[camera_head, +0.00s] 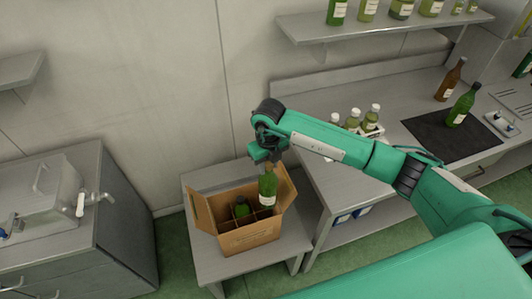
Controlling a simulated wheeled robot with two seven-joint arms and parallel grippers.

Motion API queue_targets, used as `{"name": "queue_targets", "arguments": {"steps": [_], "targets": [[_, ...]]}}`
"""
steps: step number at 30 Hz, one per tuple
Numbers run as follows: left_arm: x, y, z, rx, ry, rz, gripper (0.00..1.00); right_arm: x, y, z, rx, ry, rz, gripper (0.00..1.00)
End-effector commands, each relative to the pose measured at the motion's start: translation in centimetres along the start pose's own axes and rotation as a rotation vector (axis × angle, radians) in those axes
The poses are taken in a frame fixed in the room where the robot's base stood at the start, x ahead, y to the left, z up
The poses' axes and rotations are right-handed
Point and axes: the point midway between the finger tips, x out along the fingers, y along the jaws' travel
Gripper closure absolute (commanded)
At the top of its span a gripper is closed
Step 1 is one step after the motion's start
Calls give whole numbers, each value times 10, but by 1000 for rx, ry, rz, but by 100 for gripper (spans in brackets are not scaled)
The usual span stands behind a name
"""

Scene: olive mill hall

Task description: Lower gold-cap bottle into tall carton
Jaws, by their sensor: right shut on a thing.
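My right gripper (267,160) is shut on the neck of a green bottle with a pale label (267,188) and points down. The jaws mostly cover the bottle's cap. The bottle is upright over the right part of an open cardboard carton (251,238); its lower end shows at the dividers, and I cannot tell how deep it reaches. The carton has its flaps spread and divided cells inside. Another dark green bottle (241,208) stands in a cell to the left. My left gripper is not in view.
The carton stands on a low metal table (208,268). A longer counter to the right holds a carrier of small bottles (362,128), a dark mat (450,138) and bottles. A shelf (380,24) with bottles hangs above. A steel machine (45,205) stands left.

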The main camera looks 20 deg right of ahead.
Motion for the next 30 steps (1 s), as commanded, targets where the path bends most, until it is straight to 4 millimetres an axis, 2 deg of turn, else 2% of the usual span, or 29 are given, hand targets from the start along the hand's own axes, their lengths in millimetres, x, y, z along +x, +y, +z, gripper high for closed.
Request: {"name": "queue_targets", "arguments": {"steps": [4, 11, 30], "targets": [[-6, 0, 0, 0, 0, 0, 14, -1, 1, 0, 76, -2, 1, 98], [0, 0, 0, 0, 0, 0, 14, 11, 1, 0, 95, -2, 1, 98], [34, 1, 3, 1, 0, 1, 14, 80, 1, 0, 94, -2, 1, 98]]}}
